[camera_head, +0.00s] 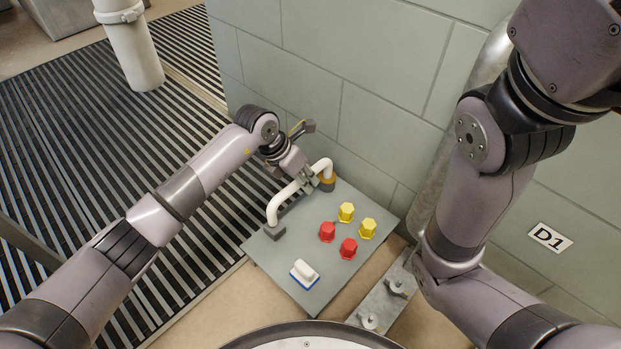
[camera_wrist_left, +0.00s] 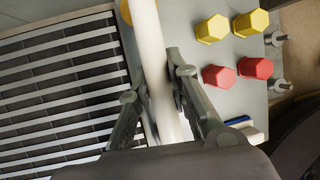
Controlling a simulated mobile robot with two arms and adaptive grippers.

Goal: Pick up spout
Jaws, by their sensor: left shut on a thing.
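The spout (camera_head: 290,192) is a white curved pipe at the back left of a grey board. One end meets an orange-brown collar (camera_head: 327,184); the other meets a dark grey block. My left gripper (camera_head: 305,178) reaches in from the left and is shut on the spout near its collar end. In the left wrist view the spout (camera_wrist_left: 150,60) runs between the two fingers of my left gripper (camera_wrist_left: 158,98). The right arm shows at the right, but its gripper is out of view.
The board (camera_head: 278,265) also bears two red caps (camera_head: 327,231), two yellow caps (camera_head: 346,212) and a white-and-blue brush-like block (camera_head: 304,273). A grey block wall stands close behind. A metal plate with fittings (camera_head: 388,292) lies to the right. Slatted floor grating (camera_head: 60,130) is at the left.

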